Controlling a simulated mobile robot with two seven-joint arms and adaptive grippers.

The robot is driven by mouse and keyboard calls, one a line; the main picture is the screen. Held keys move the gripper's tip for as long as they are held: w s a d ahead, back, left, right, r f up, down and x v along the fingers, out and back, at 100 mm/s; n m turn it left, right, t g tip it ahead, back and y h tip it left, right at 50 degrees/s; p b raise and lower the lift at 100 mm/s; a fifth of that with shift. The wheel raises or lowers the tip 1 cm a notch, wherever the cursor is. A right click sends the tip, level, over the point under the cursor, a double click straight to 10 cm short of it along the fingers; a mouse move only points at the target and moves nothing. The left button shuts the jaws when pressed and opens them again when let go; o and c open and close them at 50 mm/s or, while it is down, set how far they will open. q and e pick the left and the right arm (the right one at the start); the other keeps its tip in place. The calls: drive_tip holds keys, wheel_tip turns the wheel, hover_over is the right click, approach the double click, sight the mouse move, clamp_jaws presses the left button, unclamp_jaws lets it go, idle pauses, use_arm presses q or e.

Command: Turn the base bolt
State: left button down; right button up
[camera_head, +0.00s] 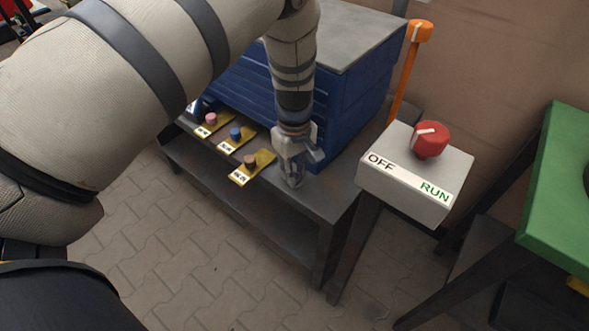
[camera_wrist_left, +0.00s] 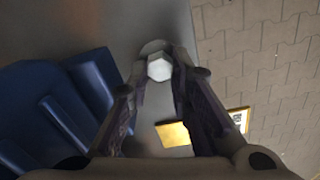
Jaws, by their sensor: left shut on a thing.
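The base bolt shows in the left wrist view as a pale hexagonal head (camera_wrist_left: 159,68) on a grey surface. My left gripper (camera_wrist_left: 161,72) is shut on it, with one fingertip on either side of the head. In the head view my left gripper (camera_head: 292,178) points down at the right part of the dark bench (camera_head: 325,205), in front of the blue cabinet (camera_head: 345,105). The bolt is hidden by the fingers there. My right gripper is not in view.
Several yellow tags with coloured knobs, one brown (camera_head: 250,160), lie along the bench left of my gripper. A grey switch box (camera_head: 410,190) with a red knob (camera_head: 430,140), an orange lever (camera_head: 405,75) and a green surface (camera_head: 555,215) stand at right.

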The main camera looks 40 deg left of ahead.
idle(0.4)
use_arm(q)
drive_tip(key=c, duration=1.5)
unclamp_jaws()
drive_tip(key=shift+o, duration=0.2)
wheel_tip(320, 180, up, 12)
